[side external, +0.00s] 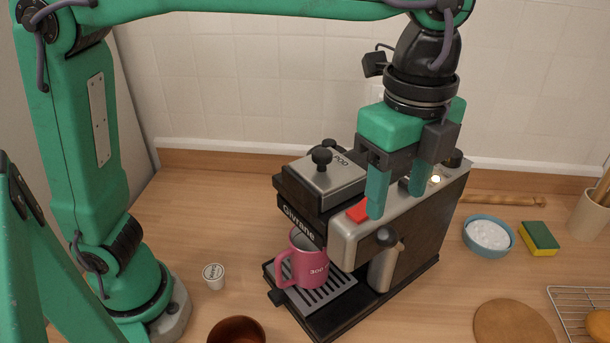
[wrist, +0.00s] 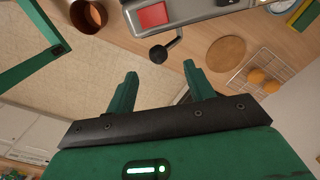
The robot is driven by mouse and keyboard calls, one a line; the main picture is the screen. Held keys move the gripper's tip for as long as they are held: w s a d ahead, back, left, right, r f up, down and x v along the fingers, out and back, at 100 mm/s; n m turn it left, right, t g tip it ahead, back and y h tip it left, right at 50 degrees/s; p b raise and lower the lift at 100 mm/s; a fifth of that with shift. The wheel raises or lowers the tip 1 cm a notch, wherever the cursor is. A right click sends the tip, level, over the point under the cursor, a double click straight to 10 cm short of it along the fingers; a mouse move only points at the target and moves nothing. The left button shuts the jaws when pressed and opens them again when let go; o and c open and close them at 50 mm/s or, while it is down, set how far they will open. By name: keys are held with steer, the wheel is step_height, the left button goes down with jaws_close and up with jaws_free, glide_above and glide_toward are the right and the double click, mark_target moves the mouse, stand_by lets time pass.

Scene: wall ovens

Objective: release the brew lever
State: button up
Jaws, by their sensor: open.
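The coffee machine (side external: 425,230) stands on the counter. On its top front edge is a flat red piece (side external: 357,212), which also shows in the wrist view (wrist: 153,15). I cannot tell for sure which of these is the brew lever. My gripper (side external: 397,203) points down above the machine, open and empty; its two fingers also show apart in the wrist view (wrist: 160,71). A pink mug (side external: 303,262) stands on the drip tray (side external: 338,296).
A pod lid with a black knob (side external: 322,157) is on the machine's left. A small white pod (side external: 214,275) and a brown bowl (side external: 237,331) are on the counter. To the right are a blue bowl (side external: 488,235), a sponge (side external: 538,238), a round board (side external: 513,323) and a rack (side external: 567,303).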

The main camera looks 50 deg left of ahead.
mark_target(390, 228)
steer(key=shift+f, duration=3.5)
steer(key=shift+c, duration=0.2)
